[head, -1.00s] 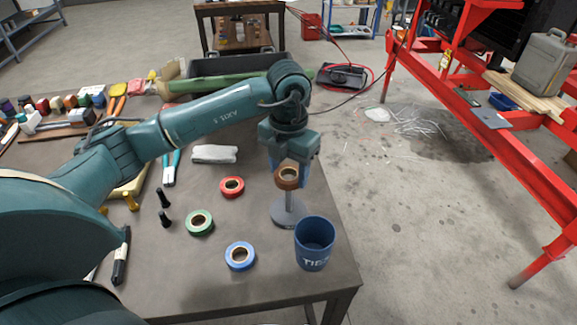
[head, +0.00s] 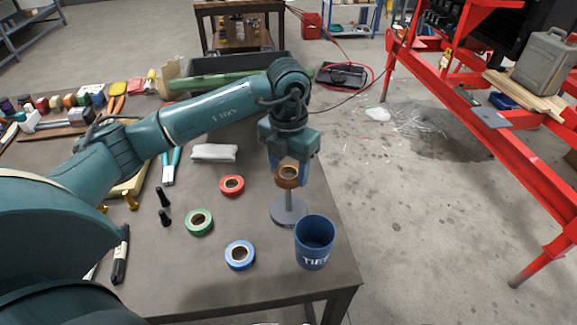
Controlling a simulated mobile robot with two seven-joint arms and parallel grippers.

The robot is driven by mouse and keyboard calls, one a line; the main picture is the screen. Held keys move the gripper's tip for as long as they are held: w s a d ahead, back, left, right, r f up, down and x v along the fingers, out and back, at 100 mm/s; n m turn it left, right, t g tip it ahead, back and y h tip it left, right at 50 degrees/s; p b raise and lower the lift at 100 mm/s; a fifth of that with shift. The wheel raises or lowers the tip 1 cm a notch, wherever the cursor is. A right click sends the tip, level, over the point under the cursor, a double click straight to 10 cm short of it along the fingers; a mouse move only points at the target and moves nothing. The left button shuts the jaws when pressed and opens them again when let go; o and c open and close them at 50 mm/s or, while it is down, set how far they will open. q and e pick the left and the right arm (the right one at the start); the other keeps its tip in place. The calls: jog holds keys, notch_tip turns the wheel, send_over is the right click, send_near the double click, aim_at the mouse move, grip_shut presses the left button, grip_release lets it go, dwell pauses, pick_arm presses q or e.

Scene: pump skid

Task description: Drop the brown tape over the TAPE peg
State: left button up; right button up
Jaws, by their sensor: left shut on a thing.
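The brown tape (head: 287,181) is a small roll held in my left gripper (head: 289,170), whose fingers point down and are shut on it. The TAPE peg (head: 289,212) is a thin grey post on a round grey base near the table's right edge. The roll is at the upper end of the post in the picture, with the post showing below it. The post's tip is hidden, so I cannot tell whether it is inside the roll's hole. My right gripper is not in view.
A blue cup (head: 314,243) with white lettering stands close in front of the peg. Blue (head: 240,265), green (head: 190,224) and red (head: 232,194) tape rolls lie to the left. A folded white cloth (head: 214,153) lies behind. The table's right edge is near.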

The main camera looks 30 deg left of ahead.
pick_arm(q)
jog(key=shift+f+b, duration=0.35)
jog(key=shift+f, duration=0.1)
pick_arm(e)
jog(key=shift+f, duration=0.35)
pick_arm(q)
jog(key=o, duration=0.9)
jog(key=shift+o, duration=0.2)
jog(key=shift+r, duration=0.3)
notch_tip(320, 180, up, 13)
jog(key=shift+f, duration=0.15)
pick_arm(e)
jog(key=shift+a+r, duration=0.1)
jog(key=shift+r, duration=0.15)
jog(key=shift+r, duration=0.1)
